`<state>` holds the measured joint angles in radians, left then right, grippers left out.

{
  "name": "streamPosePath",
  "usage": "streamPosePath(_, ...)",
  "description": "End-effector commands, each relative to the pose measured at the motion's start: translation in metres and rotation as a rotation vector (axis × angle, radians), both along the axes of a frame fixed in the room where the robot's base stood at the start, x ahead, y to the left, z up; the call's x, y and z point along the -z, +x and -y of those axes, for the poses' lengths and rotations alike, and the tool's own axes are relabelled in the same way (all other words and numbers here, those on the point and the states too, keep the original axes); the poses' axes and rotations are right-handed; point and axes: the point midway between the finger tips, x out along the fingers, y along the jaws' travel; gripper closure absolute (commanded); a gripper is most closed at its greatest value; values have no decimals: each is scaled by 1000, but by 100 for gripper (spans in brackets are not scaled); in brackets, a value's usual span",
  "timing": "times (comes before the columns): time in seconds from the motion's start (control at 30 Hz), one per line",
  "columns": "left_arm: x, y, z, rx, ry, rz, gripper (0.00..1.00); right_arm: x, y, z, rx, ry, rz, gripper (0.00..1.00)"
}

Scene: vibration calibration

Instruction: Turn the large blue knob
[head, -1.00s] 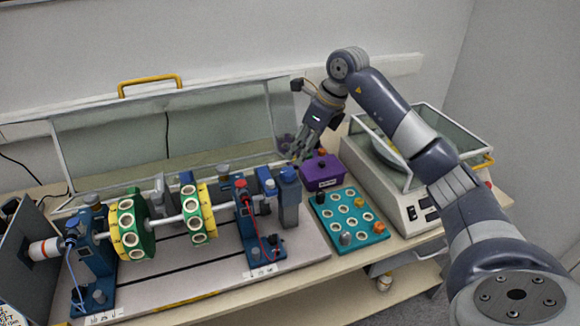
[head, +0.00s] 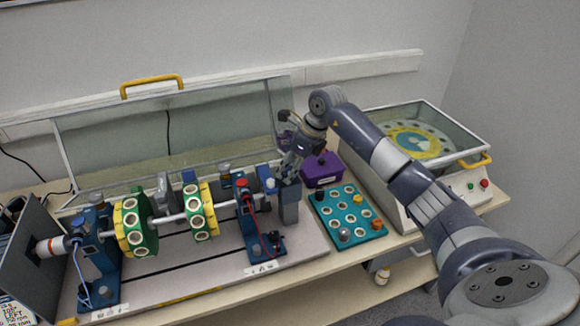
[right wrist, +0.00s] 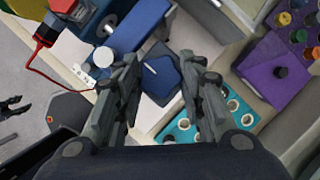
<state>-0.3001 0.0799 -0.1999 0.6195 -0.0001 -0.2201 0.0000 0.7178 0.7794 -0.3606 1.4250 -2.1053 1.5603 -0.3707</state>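The large blue knob (right wrist: 161,76), with a white line on its top face, sits on a grey post (head: 290,208) at the right end of the shaft rig. My right gripper (head: 287,178) is over this post in the head view and hides most of the knob. In the right wrist view my right gripper (right wrist: 163,90) is open, one finger on each side of the knob. I cannot tell whether the fingers touch it.
A purple box (head: 322,170) and a teal tray (head: 347,217) with holes lie to the right. A raised clear cover (head: 170,135) stands behind the rig. A glass-lidded machine (head: 440,145) is further right.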

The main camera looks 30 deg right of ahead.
Motion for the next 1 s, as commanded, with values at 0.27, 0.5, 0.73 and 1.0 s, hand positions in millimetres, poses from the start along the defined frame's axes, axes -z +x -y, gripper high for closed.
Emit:
streamPosePath(0.27,1,0,0,0,0,0,51,0,0,0,10,-2,1,87)
streamPosePath(0.5,5,0,0,0,0,0,51,0,0,0,104,-2,3,87)
streamPosePath(0.73,11,0,0,0,0,1,51,0,0,-1,264,-3,3,87)
streamPosePath(1.0,17,0,0,0,0,1,51,-1,0,-2,428,-2,4,87)
